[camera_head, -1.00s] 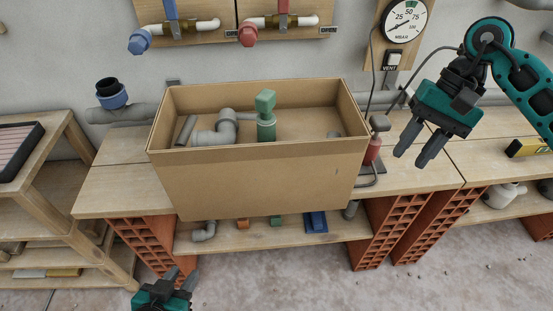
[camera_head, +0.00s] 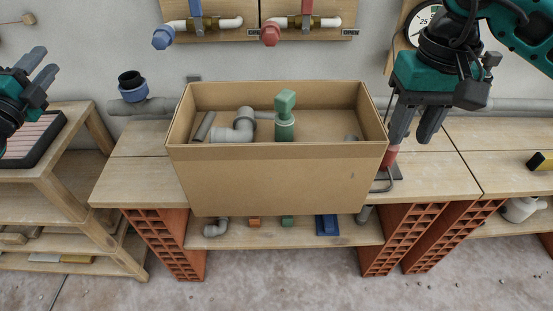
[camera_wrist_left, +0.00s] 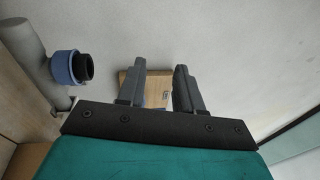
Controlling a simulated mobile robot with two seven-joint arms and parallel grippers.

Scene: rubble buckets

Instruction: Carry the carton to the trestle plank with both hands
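The open-topped carton (camera_head: 275,185) stands upright on a wooden plank bench (camera_head: 135,185) resting on hollow bricks. It holds a grey pipe elbow (camera_head: 240,125), a green fitting (camera_head: 285,120) and other grey pieces. My left gripper (camera_head: 45,65) is at the far left, well apart from the carton. Its fingers are spread and empty, also in the left wrist view (camera_wrist_left: 160,85). My right gripper (camera_head: 412,138) is open, pointing down just right of the carton's right end, without visible hold on it. I cannot tell which surface is the trestle plank.
A red canister (camera_head: 391,157) stands beside the carton's right end, below my right gripper. A grey pipe with a blue collar (camera_head: 134,93) is behind left. A wooden stand (camera_head: 60,165) with a dark tray is left. Valves (camera_head: 300,22) and a gauge are on the wall.

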